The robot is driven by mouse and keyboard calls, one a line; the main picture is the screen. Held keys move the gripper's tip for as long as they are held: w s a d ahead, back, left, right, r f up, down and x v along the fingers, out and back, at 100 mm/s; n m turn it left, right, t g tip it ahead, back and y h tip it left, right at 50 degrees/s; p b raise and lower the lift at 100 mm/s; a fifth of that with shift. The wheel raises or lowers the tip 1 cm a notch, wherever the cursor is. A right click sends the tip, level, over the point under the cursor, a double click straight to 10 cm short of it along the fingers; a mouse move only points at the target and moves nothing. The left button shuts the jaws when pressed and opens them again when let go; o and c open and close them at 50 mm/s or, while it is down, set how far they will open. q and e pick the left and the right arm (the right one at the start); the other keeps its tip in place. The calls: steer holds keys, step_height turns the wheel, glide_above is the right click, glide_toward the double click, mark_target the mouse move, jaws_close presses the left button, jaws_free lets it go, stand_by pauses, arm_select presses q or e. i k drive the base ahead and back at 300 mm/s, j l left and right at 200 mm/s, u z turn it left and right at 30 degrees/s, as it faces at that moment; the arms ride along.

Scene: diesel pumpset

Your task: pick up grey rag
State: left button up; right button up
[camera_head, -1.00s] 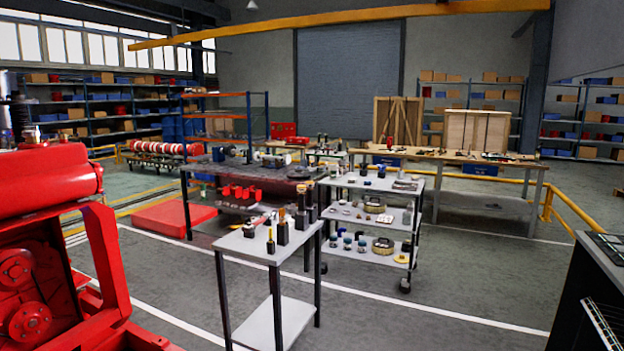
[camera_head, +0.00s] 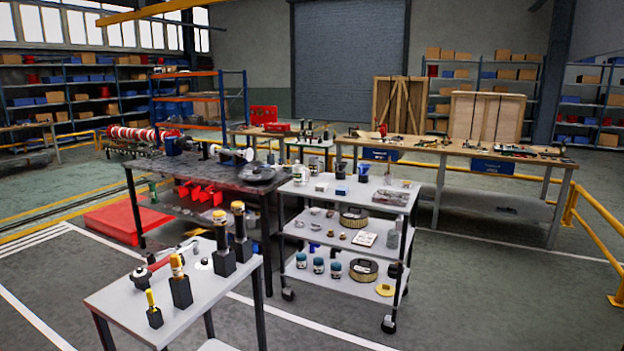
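A flat, crumpled grey piece that looks like the grey rag (camera_head: 391,197) lies on the top shelf of the grey wheeled trolley (camera_head: 335,203), near its right end. It is small in the view, so its folds are hard to make out. Neither of my grippers shows in the head view.
A small grey table (camera_head: 115,300) with black-based, yellow-topped tools stands in front, left of the trolley. A dark workbench (camera_head: 140,190) stands behind it. A long wooden bench (camera_head: 440,155) is at the back. Yellow rails (camera_head: 590,215) run at right. Floor right of the trolley is clear.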

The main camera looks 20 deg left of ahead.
mark_target(321, 187)
steer(key=i+u, duration=0.35)
steer(key=i, duration=2.25)
